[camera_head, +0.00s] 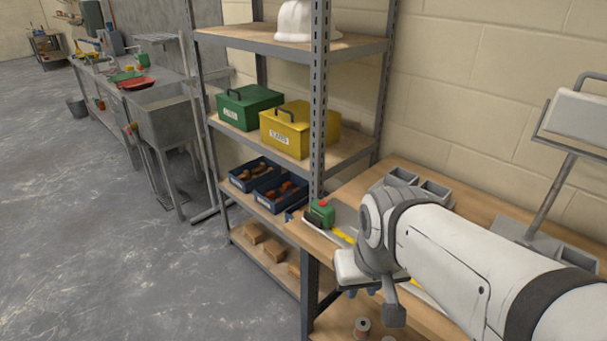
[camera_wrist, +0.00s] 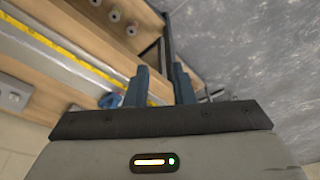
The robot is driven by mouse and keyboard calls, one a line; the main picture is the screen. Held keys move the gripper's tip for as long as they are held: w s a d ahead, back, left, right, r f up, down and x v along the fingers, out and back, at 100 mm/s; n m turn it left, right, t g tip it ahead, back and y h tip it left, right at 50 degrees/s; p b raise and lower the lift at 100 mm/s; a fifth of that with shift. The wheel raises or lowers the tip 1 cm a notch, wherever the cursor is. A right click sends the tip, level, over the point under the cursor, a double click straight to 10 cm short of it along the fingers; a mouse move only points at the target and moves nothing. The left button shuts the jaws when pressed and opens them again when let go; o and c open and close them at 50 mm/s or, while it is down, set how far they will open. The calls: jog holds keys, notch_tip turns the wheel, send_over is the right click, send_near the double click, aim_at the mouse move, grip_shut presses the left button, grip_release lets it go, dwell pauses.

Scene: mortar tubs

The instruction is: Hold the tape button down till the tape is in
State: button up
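A small green case with a red spot on top (camera_head: 322,211), apparently the tape measure, sits at the bench's left end beside the shelf post. A yellow tape (camera_head: 343,236) runs from near it along a pale strip on the bench, passing behind my arm; it also crosses the upper left of the wrist view (camera_wrist: 60,48). The red spot may be the button; it is too small to tell. My gripper (camera_head: 361,291) hangs above the bench's front edge, apart from the case. In the wrist view its two dark fingers (camera_wrist: 160,75) are apart with nothing between them.
Spools (camera_head: 361,326) stand on a lower board of the bench (camera_head: 332,322). Grey bins (camera_head: 436,190) stand at the bench's back. A metal shelf post (camera_head: 318,110) rises close to the case. The shelf holds green (camera_head: 248,104) and yellow boxes (camera_head: 298,128). Open floor (camera_head: 110,240) lies left.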

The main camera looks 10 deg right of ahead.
grip_shut()
dwell(1.2)
